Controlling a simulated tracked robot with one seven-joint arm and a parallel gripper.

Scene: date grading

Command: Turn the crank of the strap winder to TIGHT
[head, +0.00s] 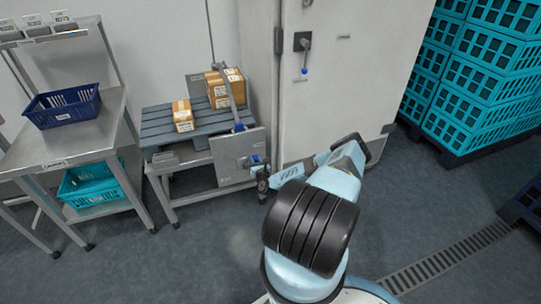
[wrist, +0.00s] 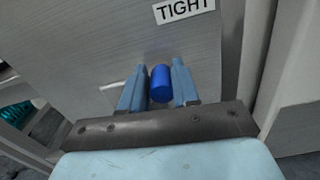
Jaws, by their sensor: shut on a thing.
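The strap winder has an upright grey metal plate (head: 228,148) at the front right corner of the pallet stand. In the wrist view the TIGHT label (wrist: 184,9) is on the plate, above and slightly right of the fingers. The crank's blue grip (wrist: 161,84) is a short cylinder between the two light blue fingers. My gripper (wrist: 159,86) is shut on this grip, in front of the plate. In the head view my gripper (head: 259,166) is at the plate's lower right. The crank arm is largely hidden, and the crank's exact angle cannot be told.
Cardboard boxes (head: 223,93) stand on the grey pallet (head: 157,130) behind the plate. A white door (head: 345,90) with a blue-tipped handle is close on the right. A steel table (head: 75,135) stands left. Turquoise crates (head: 475,95) are stacked far right; the floor between is clear.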

